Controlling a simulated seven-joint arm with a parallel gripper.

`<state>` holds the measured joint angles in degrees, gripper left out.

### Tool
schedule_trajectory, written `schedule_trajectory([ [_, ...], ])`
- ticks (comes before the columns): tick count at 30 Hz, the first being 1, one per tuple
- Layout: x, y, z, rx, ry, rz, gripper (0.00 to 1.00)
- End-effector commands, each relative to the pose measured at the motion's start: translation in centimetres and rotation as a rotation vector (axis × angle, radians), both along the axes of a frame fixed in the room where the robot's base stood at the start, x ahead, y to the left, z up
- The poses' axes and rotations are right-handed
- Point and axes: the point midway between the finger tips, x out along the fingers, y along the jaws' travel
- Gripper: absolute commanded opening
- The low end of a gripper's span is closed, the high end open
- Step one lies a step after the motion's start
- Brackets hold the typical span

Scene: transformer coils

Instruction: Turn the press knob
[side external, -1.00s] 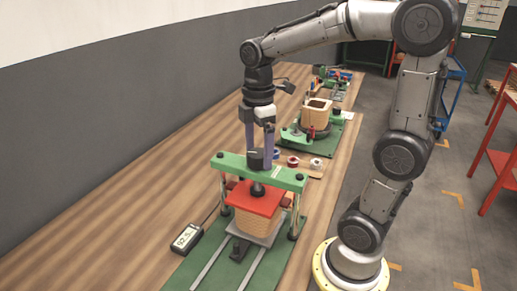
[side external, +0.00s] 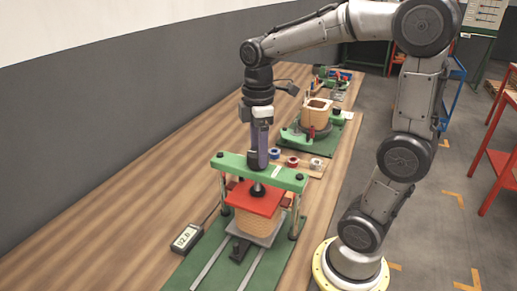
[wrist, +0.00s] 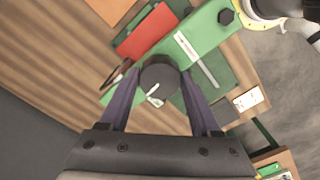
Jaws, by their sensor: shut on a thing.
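The press has a green crossbeam (side external: 275,175), a red plate (side external: 256,199) and a tan wound coil (side external: 254,222) under the plate. The dark round press knob (side external: 252,159) stands on top of the crossbeam. It also shows in the wrist view (wrist: 160,76), with a pale pointer mark on it. My gripper (side external: 260,150) points straight down from above. In the wrist view its two purple fingers (wrist: 160,92) lie on either side of the knob and are shut on it. In the side view one finger largely hides the other.
A small meter (side external: 186,238) with a digital display stands left of the press, on the wooden bench (side external: 130,200). Behind the press are tape rolls (side external: 292,161) and a second green fixture with a tan coil (side external: 316,113). The bench to the left is clear.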

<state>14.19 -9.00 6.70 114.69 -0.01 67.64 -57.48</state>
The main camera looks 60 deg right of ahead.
Motion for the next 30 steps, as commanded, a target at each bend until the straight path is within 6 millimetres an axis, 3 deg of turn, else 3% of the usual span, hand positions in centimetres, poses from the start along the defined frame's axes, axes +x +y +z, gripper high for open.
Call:
schedule_trajectory([
  [7,0.0,0.0,0.1,-0.001,-0.002,-0.003,0.08],
  [8,0.0,0.0,0.1,-0.001,-0.002,-0.003,0.66],
  [12,0.0,0.0,0.1,0.000,-0.001,-0.003,0.91],
  [23,0.0,0.0,0.3,-0.001,-0.002,-0.002,0.94],
  [30,0.1,0.0,3.6,-0.002,-0.007,-0.002,0.94],
])
